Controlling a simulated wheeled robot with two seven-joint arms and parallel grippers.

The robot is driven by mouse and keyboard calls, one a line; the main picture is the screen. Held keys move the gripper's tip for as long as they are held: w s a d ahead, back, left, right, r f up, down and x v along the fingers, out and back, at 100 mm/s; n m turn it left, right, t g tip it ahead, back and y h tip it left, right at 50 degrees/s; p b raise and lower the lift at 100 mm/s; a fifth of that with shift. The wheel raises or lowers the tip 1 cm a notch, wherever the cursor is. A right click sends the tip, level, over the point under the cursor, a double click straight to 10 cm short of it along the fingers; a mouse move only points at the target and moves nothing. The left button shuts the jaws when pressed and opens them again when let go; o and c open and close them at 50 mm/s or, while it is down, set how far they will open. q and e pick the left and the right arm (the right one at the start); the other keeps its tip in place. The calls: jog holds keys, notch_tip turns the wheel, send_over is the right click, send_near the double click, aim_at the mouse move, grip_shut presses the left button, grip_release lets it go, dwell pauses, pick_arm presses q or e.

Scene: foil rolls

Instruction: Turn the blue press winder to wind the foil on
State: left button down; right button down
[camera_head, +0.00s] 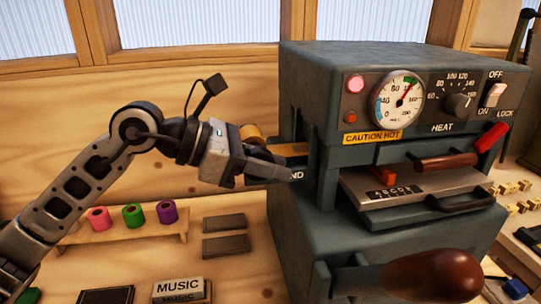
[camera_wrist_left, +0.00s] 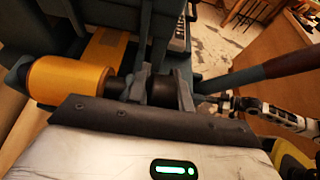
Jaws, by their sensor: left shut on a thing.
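The blue-grey press (camera_head: 300,85) stands at centre right on the bench. A gold foil roll (camera_head: 252,133) sits on its left side, partly behind my left gripper (camera_head: 283,172). In the left wrist view the roll (camera_wrist_left: 68,82) lies at the left, and a gold foil strip (camera_wrist_left: 105,45) runs into the press. My left gripper (camera_wrist_left: 152,90) is shut on a dark round winder knob (camera_wrist_left: 160,92) beside the roll; in the head view the gripper hides this knob. What seems to be my right gripper (camera_wrist_left: 265,112) shows at the right of the wrist view; its jaws are unclear.
A wooden rack (camera_head: 115,232) at left holds pink, green and purple rolls. Dark blocks (camera_head: 224,223) and a MUSIC block (camera_head: 178,288) lie on the bench. The press has a brown lever (camera_head: 432,275) in front and a type plate (camera_head: 400,190) under its head.

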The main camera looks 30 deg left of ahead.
jog(key=shift+w, duration=0.1)
pick_arm(q)
jog(key=c, duration=1.2)
grip_release()
jog(key=shift+c, duration=0.2)
pick_arm(e)
jog(key=shift+r, duration=0.15)
jog(key=shift+w, duration=0.1)
jog(key=shift+a, duration=0.1)
pick_arm(q)
jog(key=b+v, duration=0.6)
jog(key=v, duration=1)
pick_arm(e)
jog(key=shift+w+a+f+m+t+y, duration=0.15)
jog(key=shift+a+f+m+t, duration=0.1)
jog(key=shift+f, duration=0.25)
jog(key=shift+s+a+f+m+t+y, duration=0.1)
jog(key=shift+a+f+m+t+y, duration=0.1)
jog(key=shift+f, duration=0.25)
pick_arm(q)
jog(key=shift+r, duration=0.1)
pick_arm(e)
jog(key=shift+f, duration=0.1)
